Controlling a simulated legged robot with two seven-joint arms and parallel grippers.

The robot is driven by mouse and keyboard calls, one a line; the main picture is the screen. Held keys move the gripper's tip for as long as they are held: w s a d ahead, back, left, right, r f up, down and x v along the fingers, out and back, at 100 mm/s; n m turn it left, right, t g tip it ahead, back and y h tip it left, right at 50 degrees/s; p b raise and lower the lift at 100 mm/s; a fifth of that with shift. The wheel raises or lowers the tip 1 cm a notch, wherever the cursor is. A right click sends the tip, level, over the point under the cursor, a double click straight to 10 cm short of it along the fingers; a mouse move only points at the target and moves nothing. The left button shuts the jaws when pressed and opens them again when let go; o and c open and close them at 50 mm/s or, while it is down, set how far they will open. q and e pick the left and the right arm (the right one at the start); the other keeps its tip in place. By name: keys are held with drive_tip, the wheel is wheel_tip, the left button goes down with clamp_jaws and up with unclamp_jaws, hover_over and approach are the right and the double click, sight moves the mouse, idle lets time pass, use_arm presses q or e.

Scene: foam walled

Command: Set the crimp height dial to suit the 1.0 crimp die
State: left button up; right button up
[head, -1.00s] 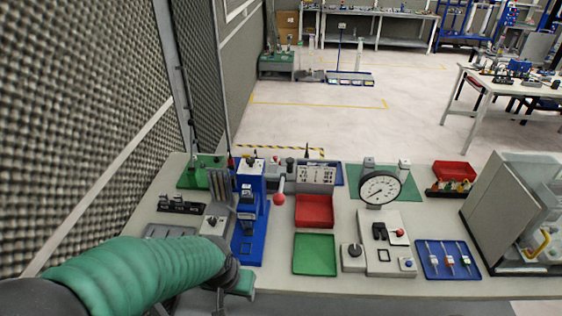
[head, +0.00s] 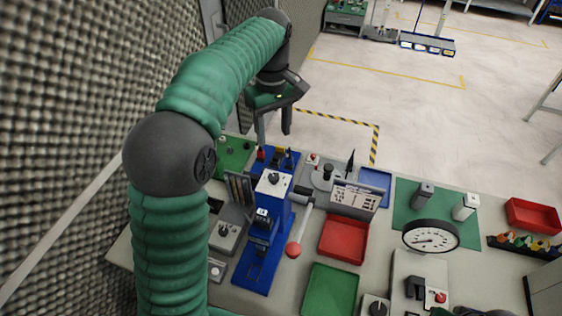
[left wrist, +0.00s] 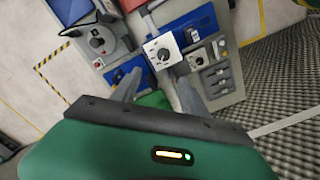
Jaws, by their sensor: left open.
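The blue crimp press (head: 262,240) stands at the left of the bench, with a lever ending in a red ball (head: 293,249). On its top is a white plate with a dark round knob, the crimp height dial (head: 273,179); it also shows in the left wrist view (left wrist: 164,54). Its markings are too small to read. My left gripper (head: 273,137) is open and empty, above and behind the press, fingers pointing down. In the left wrist view the dial lies just beyond the fingertips (left wrist: 158,78), apart from them. I cannot tell which die is fitted.
A white chart panel (head: 355,197) stands behind a red tray (head: 344,240). A green tray (head: 331,291), a dial gauge (head: 431,237) and a grey knob box (head: 226,236) are nearby. The foam wall (head: 70,130) is close on the left.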

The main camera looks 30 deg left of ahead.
sight(274, 176)
use_arm(q)
drive_tip(key=f, duration=1)
drive_tip(key=f+p, duration=0.1)
drive_tip(key=f, duration=0.3)
drive_tip(key=shift+s+f, duration=0.35)
drive_tip(key=shift+f, duration=0.05)
drive_tip(key=shift+s+f, duration=0.2)
drive_tip(key=shift+s, duration=0.15)
drive_tip(key=shift+d, duration=0.2)
drive_tip(key=shift+w+d, duration=0.1)
drive_tip(key=shift+w, duration=0.1)
drive_tip(key=c, duration=0.5)
clamp_jaws()
use_arm(e)
drive_tip(key=shift+s+d+r, duration=0.25)
drive_tip(key=shift+s+r, duration=0.45)
drive_tip(key=shift+r, duration=0.05)
